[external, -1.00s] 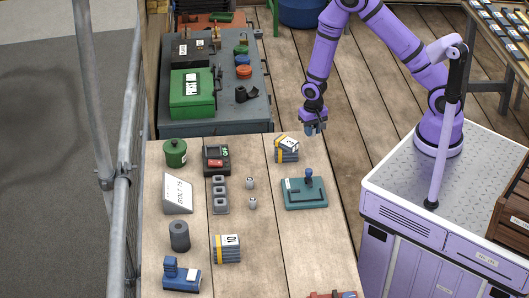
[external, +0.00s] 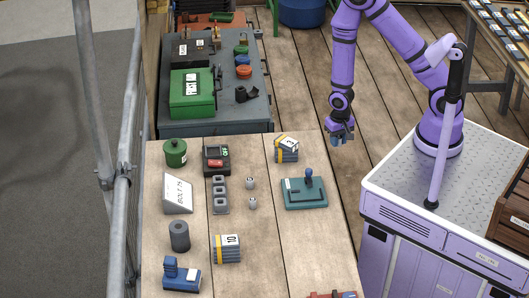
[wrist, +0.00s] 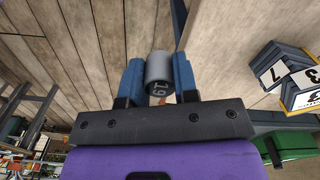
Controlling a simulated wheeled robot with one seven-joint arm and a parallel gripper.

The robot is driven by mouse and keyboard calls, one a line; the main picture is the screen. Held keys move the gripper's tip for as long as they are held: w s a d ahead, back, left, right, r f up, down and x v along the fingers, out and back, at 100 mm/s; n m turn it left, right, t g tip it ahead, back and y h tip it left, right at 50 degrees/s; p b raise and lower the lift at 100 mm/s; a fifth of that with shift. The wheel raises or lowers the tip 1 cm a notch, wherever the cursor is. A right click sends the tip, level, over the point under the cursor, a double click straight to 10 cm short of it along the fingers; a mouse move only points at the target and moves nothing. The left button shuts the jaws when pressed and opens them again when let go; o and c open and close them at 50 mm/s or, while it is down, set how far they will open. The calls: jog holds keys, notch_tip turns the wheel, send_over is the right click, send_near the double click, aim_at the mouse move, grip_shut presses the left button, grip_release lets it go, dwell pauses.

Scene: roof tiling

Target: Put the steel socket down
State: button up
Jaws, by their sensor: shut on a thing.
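The steel socket (wrist: 159,72) is a short grey cylinder marked 19. In the wrist view it sits between the two blue fingers of my gripper (wrist: 158,85), which is shut on it. In the external view my gripper (external: 342,134) hangs just right of the wooden table's far right corner, over the plank floor. The socket is too small to make out there. Two small sockets (external: 251,191) stand on the wooden table (external: 300,250), beside a grey holder (external: 220,195) with square openings.
A teal fixture with a blue knob (external: 305,192) and a numbered block stack (external: 287,149) lie on the table's right side. A tilted "BOLT 15" sign (external: 177,195), a green canister (external: 175,153) and a second stack (external: 227,248) stand further left.

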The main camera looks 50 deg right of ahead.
jog(key=w+a, duration=0.1)
jog(key=a, duration=0.1)
jog(key=w+a, duration=0.1)
jog(key=a, duration=0.2)
jog(key=w+a, duration=0.2)
jog(key=a, duration=0.1)
jog(key=shift+a+f, duration=0.2)
jog(key=shift+a, duration=0.05)
jog(key=shift+n, duration=0.3)
jog(key=a, duration=0.3)
jog(key=w+a, duration=0.1)
jog(key=a, duration=0.3)
jog(key=w+a, duration=0.1)
jog(key=a, duration=0.2)
jog(key=shift+a+r, duration=0.3)
jog(key=shift+r, duration=0.1)
send_over(247, 168)
jog(key=shift+s+d+f, duration=0.1)
jog(key=shift+s+f, duration=0.2)
jog(key=shift+f, duration=0.4)
jog(key=shift+w, duration=0.3)
jog(key=shift+s+f, duration=0.1)
jog(key=shift+f, duration=1.7)
jog(key=o, duration=0.9)
jog(key=shift+f, duration=0.1)
